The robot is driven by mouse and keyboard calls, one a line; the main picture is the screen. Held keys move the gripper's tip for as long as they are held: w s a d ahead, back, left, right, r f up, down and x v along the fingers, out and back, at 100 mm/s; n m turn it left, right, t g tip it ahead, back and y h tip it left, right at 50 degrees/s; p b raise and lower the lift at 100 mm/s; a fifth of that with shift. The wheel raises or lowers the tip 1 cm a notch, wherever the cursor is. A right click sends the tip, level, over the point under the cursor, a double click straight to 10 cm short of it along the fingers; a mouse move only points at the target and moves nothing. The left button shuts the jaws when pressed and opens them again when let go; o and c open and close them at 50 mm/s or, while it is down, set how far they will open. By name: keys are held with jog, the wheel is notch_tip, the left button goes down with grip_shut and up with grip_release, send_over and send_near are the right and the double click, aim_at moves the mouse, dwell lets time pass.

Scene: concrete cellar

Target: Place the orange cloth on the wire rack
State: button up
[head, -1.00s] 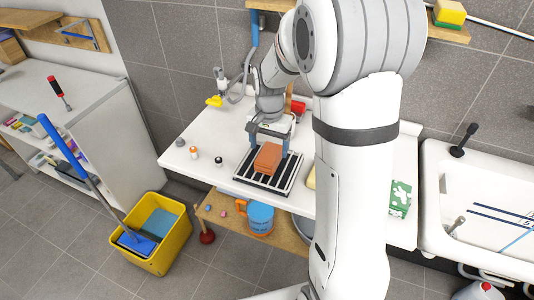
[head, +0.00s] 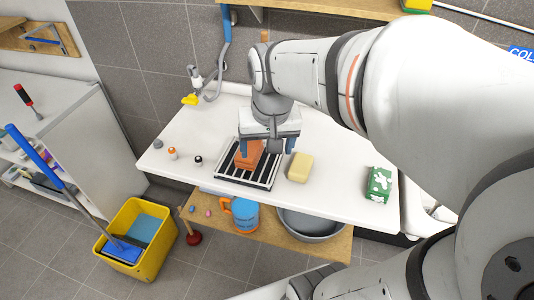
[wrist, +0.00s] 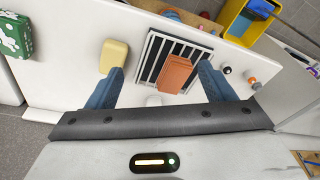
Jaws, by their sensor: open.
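The orange cloth (head: 248,157), a folded block, lies on the black wire rack (head: 262,179) on the white counter. In the wrist view the cloth (wrist: 175,73) shows over the rack's bars (wrist: 150,57), toward the side of the right-hand finger. My gripper (head: 268,147) is open and empty above the rack. Its blue fingers are spread wide, and in the wrist view the gripper (wrist: 160,72) frames the cloth without holding it. In the head view one finger partly hides the cloth's back part.
A yellow sponge (head: 300,168) lies right of the rack, and a green box (head: 379,185) farther right. Small bottles (head: 172,153) stand on the left. A yellow bucket (head: 139,238) is on the floor. The counter between sponge and green box is clear.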

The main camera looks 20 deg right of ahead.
jog(key=s+f+n+t, duration=0.1)
jog(key=s+n, duration=0.1)
jog(key=s, duration=0.4)
jog(key=shift+s+a+f, duration=0.15)
jog(key=shift+f, duration=0.05)
jog(key=shift+c, duration=0.6)
